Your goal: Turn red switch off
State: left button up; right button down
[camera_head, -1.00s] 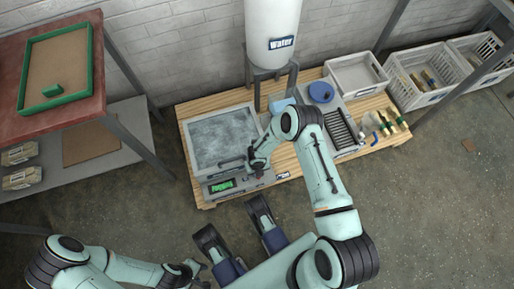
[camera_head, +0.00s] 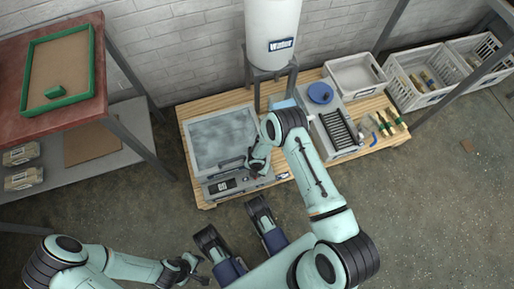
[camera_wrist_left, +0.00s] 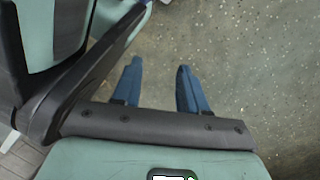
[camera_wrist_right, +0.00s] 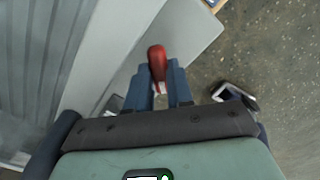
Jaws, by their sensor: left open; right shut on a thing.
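The red switch (camera_wrist_right: 157,58) shows in the right wrist view, between the fingertips of my right gripper (camera_wrist_right: 161,75). The gripper is shut on it. In the head view my right gripper (camera_head: 254,172) is at the front right edge of the press (camera_head: 222,145), and the switch is hidden there. The small display (camera_head: 222,187) on the press's front panel is dark. My left gripper (camera_head: 200,271) is low and in front of the pallet, open and empty; the left wrist view shows its parted blue fingers (camera_wrist_left: 160,85) over bare floor.
A white water tank (camera_head: 270,25) stands behind the press. A ribbed grey unit (camera_head: 340,130), a blue round lid (camera_head: 320,93) and a grey tray (camera_head: 354,75) are to its right. A red-topped table (camera_head: 95,80) is at left. The floor at front right is clear.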

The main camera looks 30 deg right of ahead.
jog(key=m, duration=0.4)
jog(key=shift+m+p, duration=0.3)
jog(key=shift+m, duration=0.1)
pick_arm(q)
jog(key=shift+w+d+r+t, duration=0.15)
jog(key=shift+w+r, duration=0.15)
jog(key=shift+w, duration=0.25)
jog(key=shift+w+r+t, duration=0.15)
jog(key=shift+w+r, duration=0.15)
jog(key=shift+w, duration=0.2)
pick_arm(e)
jog(key=m, duration=0.4)
jog(key=shift+a+m, duration=0.1)
jog(key=shift+m, duration=0.2)
jog(key=shift+m, duration=0.3)
jog(key=c, duration=1)
grip_release()
